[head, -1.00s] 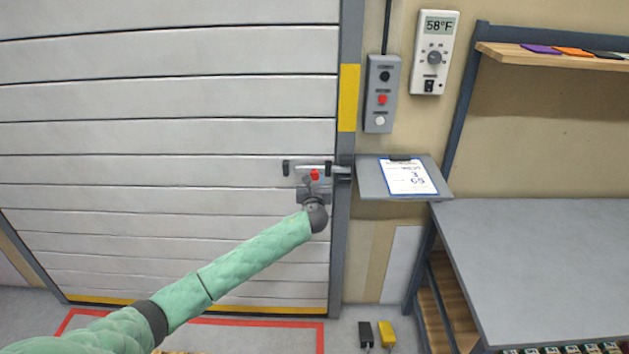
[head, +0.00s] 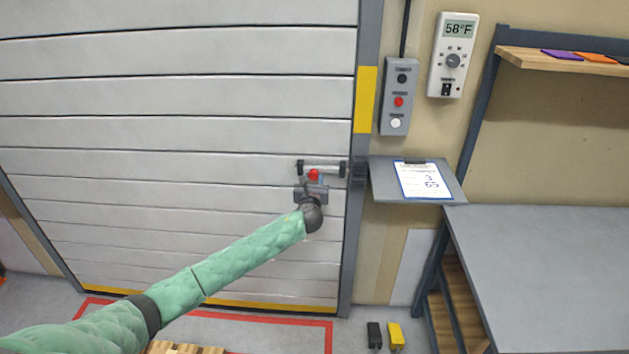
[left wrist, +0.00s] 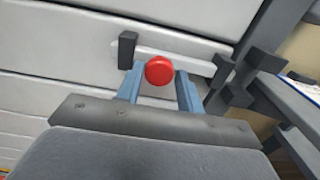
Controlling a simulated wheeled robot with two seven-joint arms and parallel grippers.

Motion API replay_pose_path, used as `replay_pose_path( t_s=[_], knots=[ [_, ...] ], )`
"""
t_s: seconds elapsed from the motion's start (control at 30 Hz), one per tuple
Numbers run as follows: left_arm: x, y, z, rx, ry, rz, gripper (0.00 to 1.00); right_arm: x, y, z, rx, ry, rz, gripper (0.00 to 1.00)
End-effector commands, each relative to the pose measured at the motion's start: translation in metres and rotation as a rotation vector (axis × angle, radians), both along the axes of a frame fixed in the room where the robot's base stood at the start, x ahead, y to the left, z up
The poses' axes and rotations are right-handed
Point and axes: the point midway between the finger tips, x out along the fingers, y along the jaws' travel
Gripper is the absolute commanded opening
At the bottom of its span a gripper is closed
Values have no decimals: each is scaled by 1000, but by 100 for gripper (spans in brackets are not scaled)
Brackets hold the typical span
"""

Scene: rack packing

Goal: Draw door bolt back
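The door bolt is a pale rod (head: 328,169) held between dark brackets on the white slatted door (head: 170,130). Its red knob (head: 314,174) sits near the left bracket. The dark keeper (head: 358,172) is on the door frame to the right, and the rod's right end appears clear of it. My left gripper (head: 312,184) reaches the knob from below. In the left wrist view, its blue fingers (left wrist: 160,78) stand on both sides of the red knob (left wrist: 160,70), seemingly shut on it. The rod (left wrist: 180,57) runs behind. My right gripper is not in view.
A small shelf with a clipboard (head: 424,180) juts out right of the door frame. A control box (head: 398,96) and a thermostat (head: 452,55) hang above. A grey table (head: 550,260) stands at right.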

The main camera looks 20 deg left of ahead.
Motion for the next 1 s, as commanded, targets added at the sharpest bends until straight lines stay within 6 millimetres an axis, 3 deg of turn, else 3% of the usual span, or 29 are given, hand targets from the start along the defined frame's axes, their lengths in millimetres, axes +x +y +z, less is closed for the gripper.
replay_pose_path(
  t_s=[0.1, 0.47, 0.6, 1.0],
  knots=[
    [0, 0, 0, 0, 0, 0, 54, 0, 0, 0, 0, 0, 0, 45],
    [-5, -2, -2, 1, 0, 0, 54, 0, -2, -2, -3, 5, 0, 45],
    [-22, -6, -4, 1, 0, -1, 54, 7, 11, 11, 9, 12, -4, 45],
    [-69, -20, -2, 0, 0, -1, 54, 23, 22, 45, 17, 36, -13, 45]
  ],
)
